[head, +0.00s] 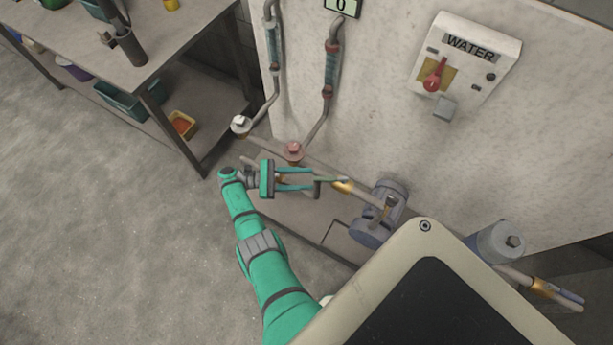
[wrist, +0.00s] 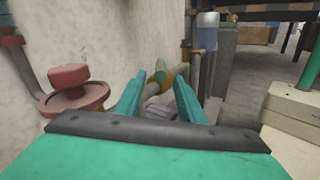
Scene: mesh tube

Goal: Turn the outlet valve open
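My gripper (head: 315,178) reaches rightward along the low pipe, its two teal fingers spread apart. In the wrist view (wrist: 168,84) the fingers are also apart, with nothing clearly clamped between them. A valve with a green lever (head: 338,181) and brass body (head: 344,188) sits on the pipe just beyond the fingertips. The green lever (wrist: 160,72) shows between and beyond the fingertips in the wrist view; I cannot tell whether they touch it. A second valve with a blue lever (head: 571,297) and brass body (head: 541,286) is at far right. No label shows which is the outlet.
A blue-grey pump (head: 378,222) stands right of the near valve. A red round knob (head: 293,151) is behind my gripper, and a white-capped one (head: 241,124) is left. The wall bears a WATER switch box (head: 463,65). A workbench (head: 150,65) stands at left; open floor lies before it.

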